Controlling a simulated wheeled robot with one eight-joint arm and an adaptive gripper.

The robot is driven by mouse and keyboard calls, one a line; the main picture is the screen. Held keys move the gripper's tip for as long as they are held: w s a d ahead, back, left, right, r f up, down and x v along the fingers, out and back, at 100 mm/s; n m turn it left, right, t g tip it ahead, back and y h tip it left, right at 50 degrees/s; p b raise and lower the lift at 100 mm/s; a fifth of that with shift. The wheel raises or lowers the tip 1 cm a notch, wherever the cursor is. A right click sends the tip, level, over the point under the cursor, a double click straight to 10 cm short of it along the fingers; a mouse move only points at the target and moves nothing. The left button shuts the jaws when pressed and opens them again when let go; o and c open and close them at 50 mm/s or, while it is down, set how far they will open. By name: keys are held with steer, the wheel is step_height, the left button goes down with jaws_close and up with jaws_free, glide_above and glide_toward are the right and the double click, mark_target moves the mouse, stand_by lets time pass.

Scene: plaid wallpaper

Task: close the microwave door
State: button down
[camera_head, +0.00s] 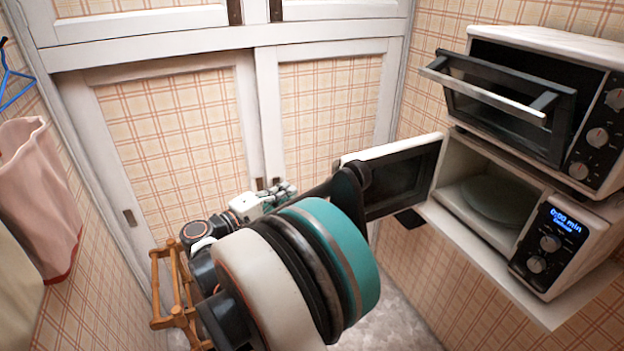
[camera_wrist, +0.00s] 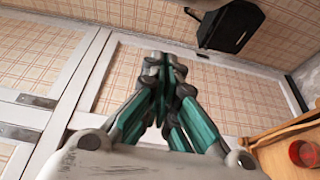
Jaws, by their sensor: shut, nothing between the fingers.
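The white microwave (camera_head: 580,245) sits on a shelf at the right in the head view, its display lit blue. Its door (camera_head: 404,178) stands wide open, swung out to the left, with a dark window and white frame. The cavity is visible, with a round plate (camera_head: 500,200) inside. My gripper (camera_head: 284,193) is to the left of the open door, apart from it, with my arm in front hiding part of the door's left side. In the wrist view my gripper (camera_wrist: 160,62) has its teal-and-grey fingers together and holds nothing.
A toaster oven (camera_head: 545,40) with its door partly open stands above the microwave. White-framed cabinet doors (camera_head: 175,140) fill the back wall. A wooden rack (camera_head: 172,318) stands low at the left, and a pink cloth (camera_head: 38,190) hangs on the left wall. A dark object (camera_wrist: 232,24) shows in the wrist view.

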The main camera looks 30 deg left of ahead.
steer(key=b+x, duration=0.2)
steer(key=x, duration=0.8)
steer(key=s+d, duration=0.2)
steer(key=d, duration=0.1)
steer(key=shift+s+d, duration=0.2)
steer(key=shift+s, duration=0.15)
